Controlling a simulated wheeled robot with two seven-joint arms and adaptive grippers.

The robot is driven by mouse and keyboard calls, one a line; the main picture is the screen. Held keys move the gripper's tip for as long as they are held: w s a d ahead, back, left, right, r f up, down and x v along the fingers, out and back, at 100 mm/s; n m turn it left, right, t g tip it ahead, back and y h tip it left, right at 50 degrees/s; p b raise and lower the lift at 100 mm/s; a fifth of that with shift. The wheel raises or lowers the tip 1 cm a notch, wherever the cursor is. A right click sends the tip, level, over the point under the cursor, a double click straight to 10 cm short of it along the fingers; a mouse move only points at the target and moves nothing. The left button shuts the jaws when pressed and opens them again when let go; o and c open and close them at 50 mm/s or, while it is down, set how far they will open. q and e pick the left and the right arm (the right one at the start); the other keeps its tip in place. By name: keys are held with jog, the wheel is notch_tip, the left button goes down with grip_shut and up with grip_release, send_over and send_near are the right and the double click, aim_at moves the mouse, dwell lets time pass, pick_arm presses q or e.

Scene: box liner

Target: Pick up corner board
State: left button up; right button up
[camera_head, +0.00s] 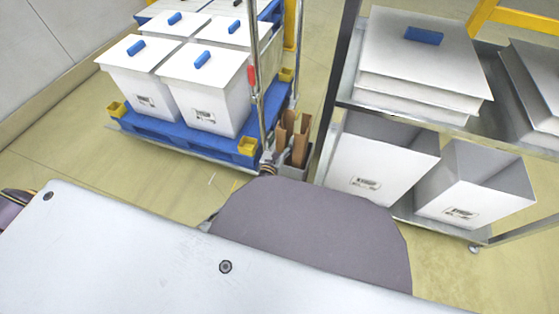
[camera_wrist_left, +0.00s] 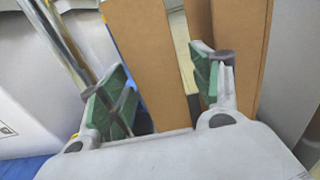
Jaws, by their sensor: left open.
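Several brown corner boards (camera_head: 302,141) stand upright in a small grey holder (camera_head: 293,172), between the pallet and the shelf rack in the head view. In the left wrist view, one corner board (camera_wrist_left: 152,55) rises between the fingers of my left gripper (camera_wrist_left: 162,88), and another brown board (camera_wrist_left: 238,45) stands to the right, behind the right finger. The left gripper is open, with green finger pads; I cannot tell whether they touch the board. In the head view the gripper (camera_head: 267,166) is small and partly hidden by my arm. My right gripper is not in view.
A blue pallet (camera_head: 190,137) with yellow corners carries white lidded boxes (camera_head: 205,95) at the left. Metal poles (camera_head: 257,75) rise close to the boards. A rack (camera_head: 400,108) at the right holds stacked white lids (camera_head: 415,50) and open white boxes (camera_head: 375,165).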

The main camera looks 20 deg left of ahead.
pick_arm(q)
jog(key=c, duration=1.4)
jog(key=shift+r, duration=0.15)
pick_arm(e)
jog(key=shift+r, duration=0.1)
pick_arm(q)
jog(key=shift+r+p, duration=0.65)
jog(key=shift+r, duration=0.45)
notch_tip(320, 180, up, 7)
jog(key=p, duration=0.3)
jog(key=shift+f, duration=0.1)
grip_shut()
notch_tip(320, 180, up, 7)
jog(key=p, duration=0.3)
jog(key=shift+f+p, duration=0.1)
jog(key=shift+p, duration=0.2)
jog(key=shift+r+p, duration=0.4)
jog(key=shift+r, duration=0.55)
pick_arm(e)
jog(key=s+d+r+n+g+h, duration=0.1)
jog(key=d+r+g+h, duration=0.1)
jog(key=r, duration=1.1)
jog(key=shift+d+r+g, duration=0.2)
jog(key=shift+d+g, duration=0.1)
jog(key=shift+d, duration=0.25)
